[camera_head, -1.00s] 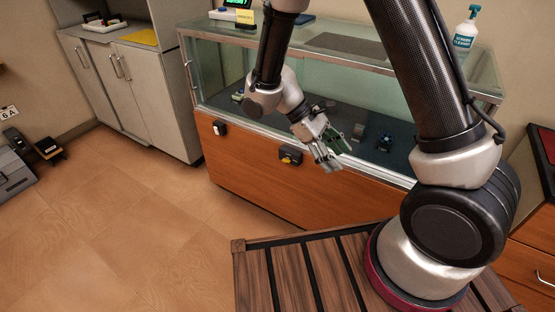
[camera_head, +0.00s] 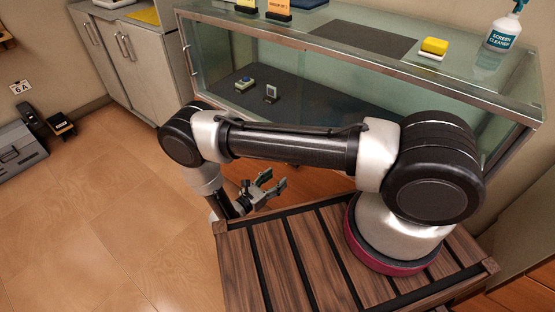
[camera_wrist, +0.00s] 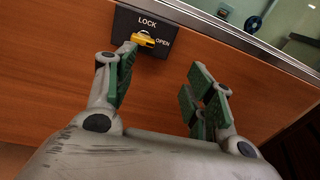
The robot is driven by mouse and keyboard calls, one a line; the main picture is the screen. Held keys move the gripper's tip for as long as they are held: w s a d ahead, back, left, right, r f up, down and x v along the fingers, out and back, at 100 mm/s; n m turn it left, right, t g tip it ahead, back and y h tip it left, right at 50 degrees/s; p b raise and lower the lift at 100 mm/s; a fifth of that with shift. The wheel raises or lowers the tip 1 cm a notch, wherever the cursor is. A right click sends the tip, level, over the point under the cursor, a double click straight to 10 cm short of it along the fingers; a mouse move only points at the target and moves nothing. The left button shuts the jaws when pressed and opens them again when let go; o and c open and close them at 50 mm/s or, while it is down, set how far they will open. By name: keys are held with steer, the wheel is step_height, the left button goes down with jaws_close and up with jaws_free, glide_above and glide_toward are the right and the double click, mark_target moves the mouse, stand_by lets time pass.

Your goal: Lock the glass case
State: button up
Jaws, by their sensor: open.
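The glass case (camera_head: 330,62) stands in front of me, with a wooden lower front (camera_wrist: 50,60) that fills much of the wrist view. On that front is a black lock plate (camera_wrist: 122,22) marked LOCK at the top and OPEN at the right. A yellow lock knob (camera_wrist: 143,40) on it appears turned toward OPEN. My gripper (camera_wrist: 163,72) is open and empty. Its fingers are below the lock plate in the picture, the left finger close under the knob; I cannot tell if they touch. In the head view my gripper (camera_head: 272,184) is low by the case front, where my arm hides the lock.
A wooden slatted platform (camera_head: 258,262) lies under my arm's base. Small exhibits (camera_head: 271,93) sit inside the case. A spray bottle (camera_head: 502,32) and a yellow sponge (camera_head: 434,46) are on top. Grey cabinets (camera_head: 125,50) stand left.

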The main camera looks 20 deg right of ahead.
steer(key=w+d+t, duration=0.1)
steer(key=w+d, duration=0.3)
steer(key=w, duration=0.2)
steer(key=shift+w+d+r, duration=0.2)
steer(key=shift+d+r, duration=0.05)
steer(key=shift+r, duration=0.2)
jaws_close()
